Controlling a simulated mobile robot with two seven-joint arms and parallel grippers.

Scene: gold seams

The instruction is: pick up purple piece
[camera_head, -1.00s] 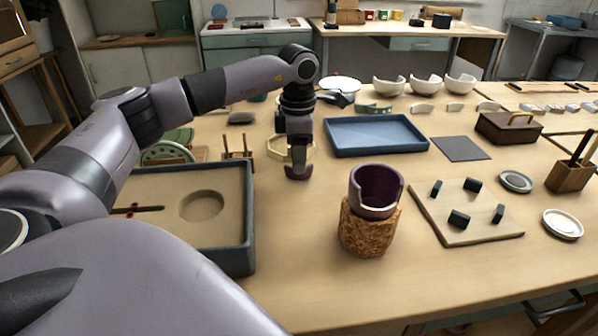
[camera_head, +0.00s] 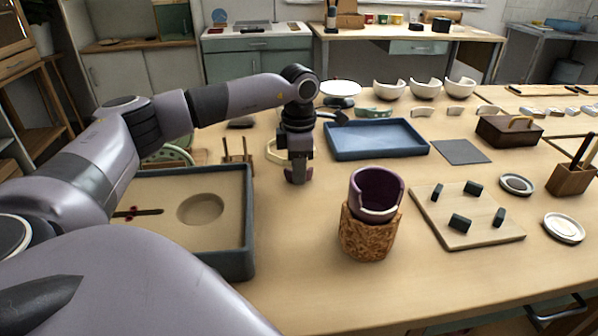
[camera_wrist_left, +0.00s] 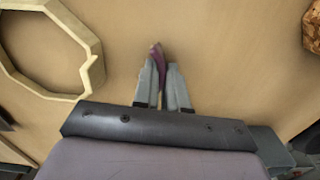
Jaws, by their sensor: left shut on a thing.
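The purple piece (camera_wrist_left: 158,57) is a small curved shard that shows between the fingertips in the left wrist view. In the head view, a bit of purple piece (camera_head: 290,177) shows at the tip of my left gripper (camera_head: 299,174). My left gripper (camera_wrist_left: 162,80) is shut on it, low over the bare table; I cannot tell whether the piece touches the wood. The fingers hide part of it. A purple broken cup (camera_head: 377,190) stands in a brown textured holder (camera_head: 366,238), to the right of the gripper. My right gripper is not in view.
A pale octagonal ring (camera_wrist_left: 92,45) lies close to the left gripper. A sand tray (camera_head: 250,215) stands at left, a blue tray (camera_head: 375,155) behind right. A wooden board (camera_head: 480,230) with dark blocks lies right. The table front is clear.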

